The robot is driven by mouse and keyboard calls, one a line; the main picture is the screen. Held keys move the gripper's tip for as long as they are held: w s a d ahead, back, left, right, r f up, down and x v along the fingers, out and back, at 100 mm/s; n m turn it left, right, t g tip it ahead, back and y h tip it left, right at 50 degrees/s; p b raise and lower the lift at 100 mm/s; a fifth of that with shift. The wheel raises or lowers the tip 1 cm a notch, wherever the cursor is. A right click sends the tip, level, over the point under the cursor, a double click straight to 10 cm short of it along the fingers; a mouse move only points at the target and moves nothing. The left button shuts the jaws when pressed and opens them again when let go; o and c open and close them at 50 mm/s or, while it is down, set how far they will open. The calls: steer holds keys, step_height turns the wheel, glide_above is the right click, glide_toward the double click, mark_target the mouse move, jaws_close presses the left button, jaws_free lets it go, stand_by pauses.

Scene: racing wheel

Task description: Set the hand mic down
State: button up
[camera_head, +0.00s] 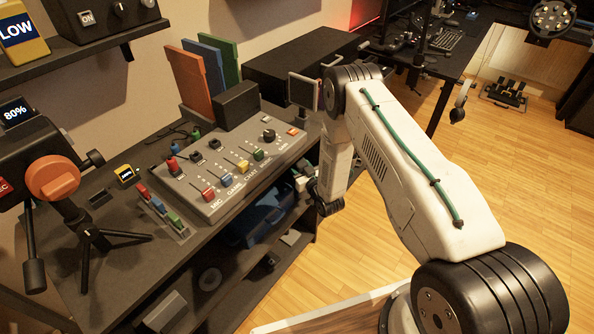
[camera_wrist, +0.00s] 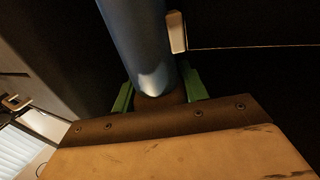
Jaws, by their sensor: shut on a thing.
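In the wrist view, a dark blue-grey cylinder, apparently the hand mic (camera_wrist: 140,42), runs up from between the two green fingers of my gripper (camera_wrist: 157,93). My gripper is shut on it. The cylinder's far end runs out of the top of the view. In the head view, my arm bends down at the desk's front right edge, with the wrist below the mixer's right end. The gripper's jaws and the mic cannot be made out clearly there.
The mixing console (camera_head: 230,165) with colored faders stands on the dark desk (camera_head: 130,235). A camera on a small tripod (camera_head: 85,235) stands at left. Orange, blue and green panels (camera_head: 190,75) stand behind the console. A lower shelf holds a blue case (camera_head: 262,215). Wooden floor is open at right.

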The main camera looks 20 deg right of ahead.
steer(key=shift+w, duration=0.65)
steer(key=shift+s+f, duration=0.1)
steer(key=shift+f, duration=1.65)
steer(key=shift+f, duration=0.2)
steer(key=o, duration=1.4)
steer(key=shift+r, duration=0.15)
steer(key=v, duration=1.2)
